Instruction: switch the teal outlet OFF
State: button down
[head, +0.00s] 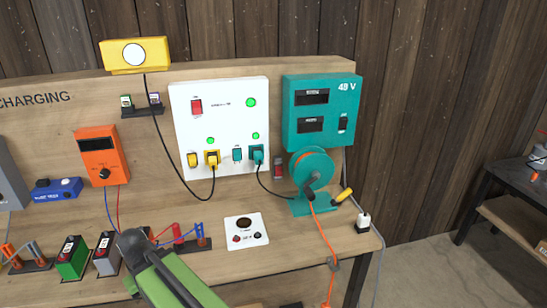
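The white outlet panel (220,122) stands on the bench against the wooden backboard. Low on it at the right are a small teal rocker switch (237,154) and, beside it, a teal outlet with a teal plug (257,154) in it. A black cord runs from this plug to the right. A green lamp (256,136) above the teal outlet looks lit. The rocker's tilt is too small to tell. My green arm shows at the bottom, with a dark rounded part at its upper end, left of and below the panel. No gripper fingers show.
On the panel are a yellow switch (193,160), a yellow plug (212,158) and a red switch (196,106). A teal 48 V box (320,110) and a cord reel (313,170) stand close at right. A black cord hangs before the panel's left side.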

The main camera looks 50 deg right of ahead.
aim_at(237, 153)
jog(key=z, duration=1.75)
jog(key=k, duration=0.8)
jog(key=u, duration=1.7)
jog(key=i, duration=1)
jog(key=u, duration=0.05)
